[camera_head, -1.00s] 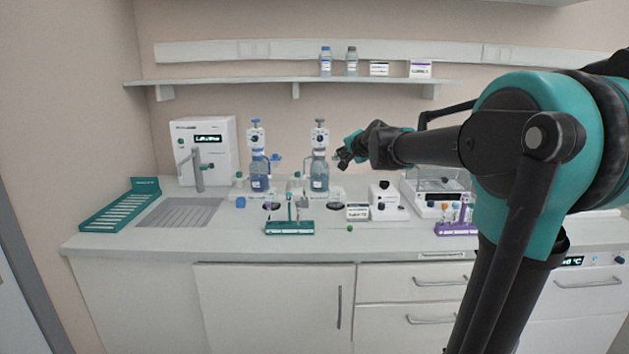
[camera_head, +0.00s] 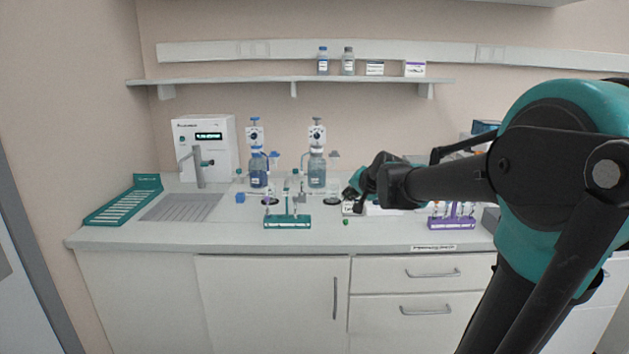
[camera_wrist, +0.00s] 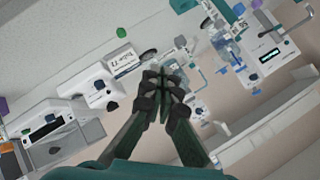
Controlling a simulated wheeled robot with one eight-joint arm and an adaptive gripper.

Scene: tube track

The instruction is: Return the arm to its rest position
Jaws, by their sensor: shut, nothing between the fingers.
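My gripper (camera_head: 350,193) is in front of the bench top, just right of the right bottle dispenser in the head view. In the wrist view my gripper (camera_wrist: 163,80) has its dark fingertips together with nothing between them. My black and teal arm reaches in from the right side of the head view. The fingers are small in the head view, and my arm hides part of the bench's right side.
A teal tube rack (camera_head: 288,221) and a purple rack (camera_head: 452,221) stand near the front edge. Two bottle dispensers (camera_head: 257,172) (camera_head: 317,172) stand behind. A sink (camera_head: 180,208) and green rack (camera_head: 125,203) are at left. A shelf (camera_head: 220,82) runs above.

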